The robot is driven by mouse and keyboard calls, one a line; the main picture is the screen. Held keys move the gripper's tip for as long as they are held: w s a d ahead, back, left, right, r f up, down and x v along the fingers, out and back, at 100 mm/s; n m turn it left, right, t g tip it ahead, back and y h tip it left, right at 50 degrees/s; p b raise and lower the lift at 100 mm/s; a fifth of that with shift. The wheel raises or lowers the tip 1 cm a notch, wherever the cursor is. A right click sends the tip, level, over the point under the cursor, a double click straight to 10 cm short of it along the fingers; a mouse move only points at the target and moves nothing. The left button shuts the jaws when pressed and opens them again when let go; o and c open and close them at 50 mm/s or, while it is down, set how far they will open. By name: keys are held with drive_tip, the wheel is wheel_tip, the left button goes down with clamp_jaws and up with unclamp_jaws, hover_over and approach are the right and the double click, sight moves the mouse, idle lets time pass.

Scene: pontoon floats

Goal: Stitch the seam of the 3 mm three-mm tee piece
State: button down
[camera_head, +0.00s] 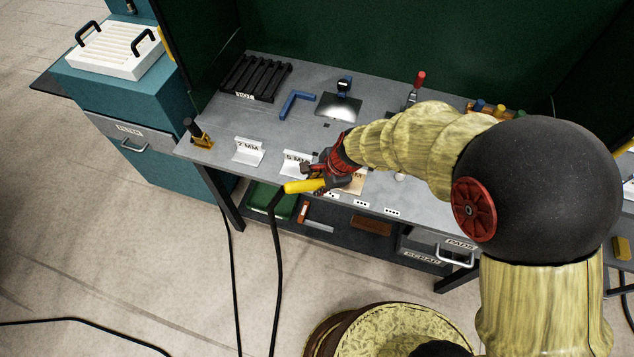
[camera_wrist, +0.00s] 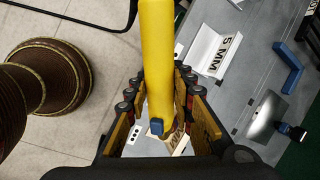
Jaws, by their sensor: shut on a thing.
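My gripper (camera_head: 322,178) is shut on a yellow welding torch (camera_head: 303,186), whose black cable hangs down in front of the table. In the wrist view the torch (camera_wrist: 158,55) runs between the fingers. A tan-topped labelled piece (camera_head: 354,182) lies behind my gripper; only the end of its label, "M", shows, so I cannot read its thickness. It also shows partly between the fingers in the wrist view (camera_wrist: 178,143). The pale tee piece marked 5 MM (camera_head: 296,163) stands just left of my gripper, and the one marked 2 MM (camera_head: 248,151) farther left. No seam is clear.
A black-and-yellow tool (camera_head: 197,134) stands at the left corner. Dark green screens enclose the back.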

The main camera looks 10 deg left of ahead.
drive_tip(key=shift+d+r+b, duration=0.1)
drive_tip(key=shift+d+b, duration=0.25)
drive_tip(key=shift+d, duration=1.05)
idle(1.1)
drive_tip(key=shift+s+r, duration=0.1)
drive_tip(key=shift+r, duration=0.05)
idle(1.5)
drive_tip(key=s+r+p, duration=0.4)
drive_tip(key=shift+a, duration=0.15)
idle(0.6)
